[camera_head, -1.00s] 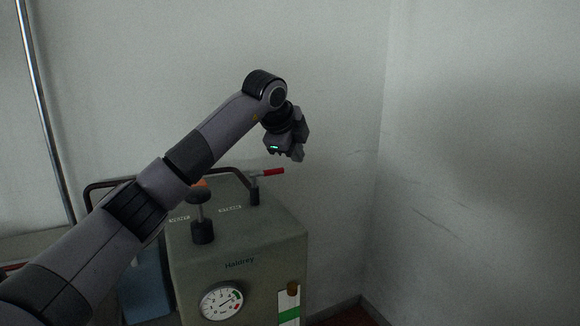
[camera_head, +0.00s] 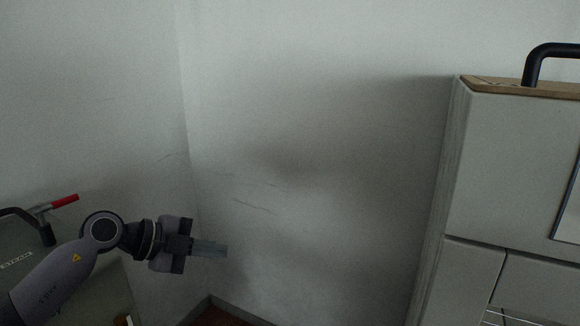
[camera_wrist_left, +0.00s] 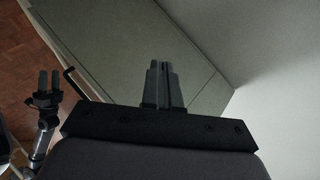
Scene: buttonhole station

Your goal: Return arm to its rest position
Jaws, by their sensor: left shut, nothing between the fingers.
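My left gripper (camera_head: 222,249) is shut and empty in the head view. It points right, in front of the bare wall, to the right of the steam unit (camera_head: 105,290). The left arm comes in from the lower left, bent at a joint just behind the gripper. In the left wrist view the closed fingers (camera_wrist_left: 162,85) show with nothing held. Another gripper (camera_wrist_left: 48,82), which looks like my right one, is small and dark at the left of that view. Its two fingers point up, too small to tell their state.
The steam unit's red-handled valve (camera_head: 62,201) stands at the left, behind the arm. A pale cabinet (camera_head: 510,180) with a wooden top and black handle (camera_head: 545,52) is at the right. Open space lies between the gripper and the cabinet. Wooden floor (camera_wrist_left: 40,35) shows in the wrist view.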

